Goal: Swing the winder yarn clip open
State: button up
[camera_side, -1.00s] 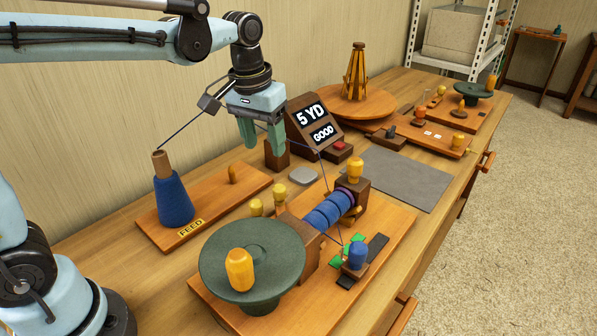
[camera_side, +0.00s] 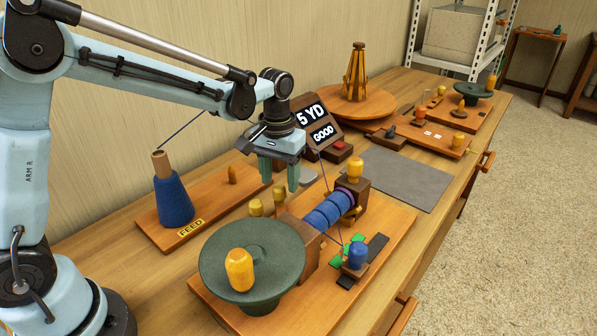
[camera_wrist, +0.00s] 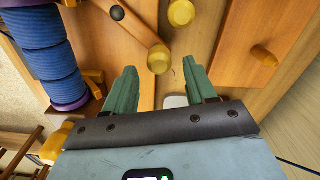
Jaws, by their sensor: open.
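The winder (camera_side: 395,225) has a spool wound with blue yarn (camera_side: 325,211); the spool also shows at the left of the wrist view (camera_wrist: 47,50). Beside the spool in the wrist view, a wooden lever (camera_wrist: 137,28) with a dark pivot and a yellow end knob (camera_wrist: 158,58) looks like the yarn clip. Two yellow knobs (camera_side: 256,207) show on that side in the side view; I cannot tell which is the lever's. My gripper (camera_side: 279,180) points down above this area, open and empty. In the wrist view its fingertips (camera_wrist: 160,68) straddle the lever knob's line, apparently without contact.
A green crank disc (camera_side: 250,262) with a yellow handle stands at the winder's front. A blue yarn cone (camera_side: 174,200) stands on the feed board at left. The display (camera_side: 318,122) reads "5 YD GOOD". A grey mat (camera_side: 405,180) lies clear at right.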

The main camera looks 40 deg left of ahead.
aim_at(280, 185)
jog(key=shift+f, duration=1.7)
jog(key=shift+c, duration=0.5)
grip_shut()
